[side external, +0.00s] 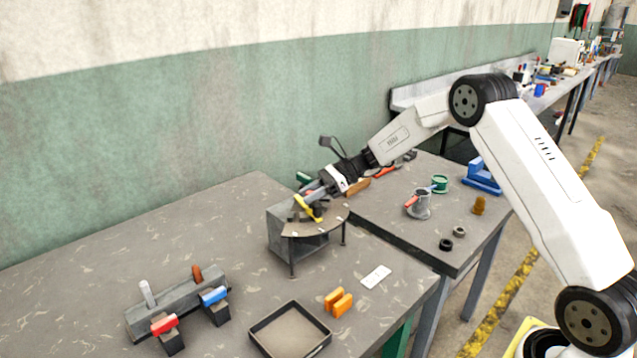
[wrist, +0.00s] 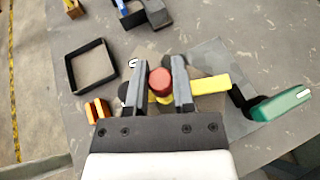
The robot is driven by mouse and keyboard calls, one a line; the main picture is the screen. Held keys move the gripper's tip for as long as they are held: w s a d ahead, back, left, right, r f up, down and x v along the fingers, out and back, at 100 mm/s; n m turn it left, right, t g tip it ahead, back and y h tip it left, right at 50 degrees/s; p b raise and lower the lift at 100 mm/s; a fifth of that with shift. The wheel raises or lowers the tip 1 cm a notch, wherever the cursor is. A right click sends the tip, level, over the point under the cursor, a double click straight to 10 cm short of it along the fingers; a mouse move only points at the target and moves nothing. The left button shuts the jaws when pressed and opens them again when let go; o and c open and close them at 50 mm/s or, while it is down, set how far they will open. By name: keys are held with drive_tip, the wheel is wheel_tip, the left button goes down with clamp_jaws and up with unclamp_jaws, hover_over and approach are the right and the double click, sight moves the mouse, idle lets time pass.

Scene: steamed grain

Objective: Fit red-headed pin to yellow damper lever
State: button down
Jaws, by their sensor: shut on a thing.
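My gripper (wrist: 159,80) is shut on the red-headed pin (wrist: 160,79), whose round red head shows between the two fingers in the wrist view. The yellow damper lever (wrist: 212,85) lies under the pin and extends to the right. In the side view my gripper (side external: 313,192) is at the yellow lever (side external: 306,206), on top of the grey damper box (side external: 283,235) with its curved plate (side external: 325,224). The pin's shank is hidden, and I cannot tell whether it is in the lever or above it.
A green handle (wrist: 281,105) lies right of the lever. An empty dark tray (side external: 290,331), orange blocks (side external: 338,302) and a white card (side external: 376,276) are on the front table. A grey rack (side external: 177,306) with coloured handles stands left. A second table (side external: 385,226) holds small parts.

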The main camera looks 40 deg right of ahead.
drive_tip(key=shift+f, duration=0.65)
idle(0.9)
drive_tip(key=shift+c, duration=1.9)
unclamp_jaws()
drive_tip(key=shift+s, duration=0.1)
drive_tip(key=shift+w+v, duration=0.2)
drive_tip(key=shift+v, duration=3.75)
drive_tip(key=shift+r, duration=0.15)
